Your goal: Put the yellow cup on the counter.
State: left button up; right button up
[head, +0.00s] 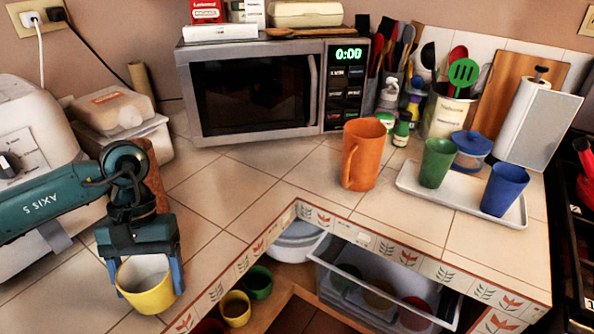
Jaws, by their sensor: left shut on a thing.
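My left gripper (146,284) is at the lower left, pointing down. It is shut on a yellow cup (150,302), with a blue finger on either side of the cup. The cup's white inside shows and its mouth faces up. The cup is over the left part of the tiled counter (225,185), near the front edge; I cannot tell whether it touches the tiles. A second yellow cup (235,309) sits low down below the counter edge, beside a green cup (258,282). My right gripper is not in view.
An orange pitcher (363,155) stands in the counter's corner before the microwave (255,92). A white tray (410,183) at right holds a green cup, a blue cup and a lidded container. An open drawer (385,285) juts out below. Bare tiles lie before the microwave.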

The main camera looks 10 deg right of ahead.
aim_at(441, 232)
jog(key=i+z, duration=0.15)
jog(key=z, duration=1.75)
jog(key=k, duration=0.05)
